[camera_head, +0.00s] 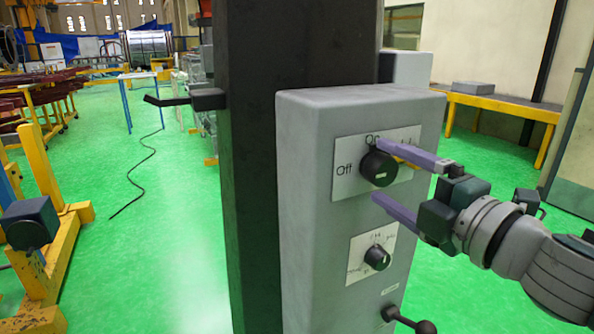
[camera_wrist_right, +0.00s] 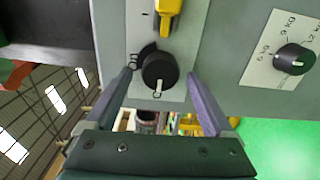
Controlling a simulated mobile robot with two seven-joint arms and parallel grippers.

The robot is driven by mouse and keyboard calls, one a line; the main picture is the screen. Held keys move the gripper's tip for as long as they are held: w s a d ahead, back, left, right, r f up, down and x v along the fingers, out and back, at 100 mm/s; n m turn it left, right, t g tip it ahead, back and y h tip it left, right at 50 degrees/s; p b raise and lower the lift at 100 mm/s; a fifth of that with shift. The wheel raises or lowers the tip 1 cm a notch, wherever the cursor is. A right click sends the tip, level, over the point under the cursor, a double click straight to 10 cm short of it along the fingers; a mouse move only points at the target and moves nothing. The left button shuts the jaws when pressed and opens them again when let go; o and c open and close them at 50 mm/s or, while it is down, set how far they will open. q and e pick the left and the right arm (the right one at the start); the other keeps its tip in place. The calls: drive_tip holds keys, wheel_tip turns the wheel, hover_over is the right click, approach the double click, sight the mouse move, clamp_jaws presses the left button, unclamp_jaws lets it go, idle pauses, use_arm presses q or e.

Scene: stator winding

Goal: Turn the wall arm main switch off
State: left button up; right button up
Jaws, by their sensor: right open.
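The main switch is a round black knob (camera_head: 378,168) on a white plate marked "Off" at left and "On" above, on a grey box (camera_head: 305,190). In the right wrist view the knob (camera_wrist_right: 160,68) has a white mark facing the picture's bottom. My right gripper (camera_head: 376,171) is open, with one purple finger above the knob and one below it. In the right wrist view the fingers (camera_wrist_right: 160,76) lie to either side of the knob. I cannot tell whether they touch it. My left gripper is not in view.
A smaller knob (camera_head: 377,257) sits below on the box, with a black lever (camera_head: 408,321) under it. A yellow part (camera_wrist_right: 167,17) is beside the main switch. The box is on a dark column (camera_head: 250,160). Open green floor (camera_head: 150,250) lies to the left.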

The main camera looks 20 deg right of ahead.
drive_tip(key=shift+s, duration=0.1)
drive_tip(key=s+b, duration=0.2)
drive_tip(key=s, duration=0.7)
drive_tip(key=shift+s+d, duration=0.4)
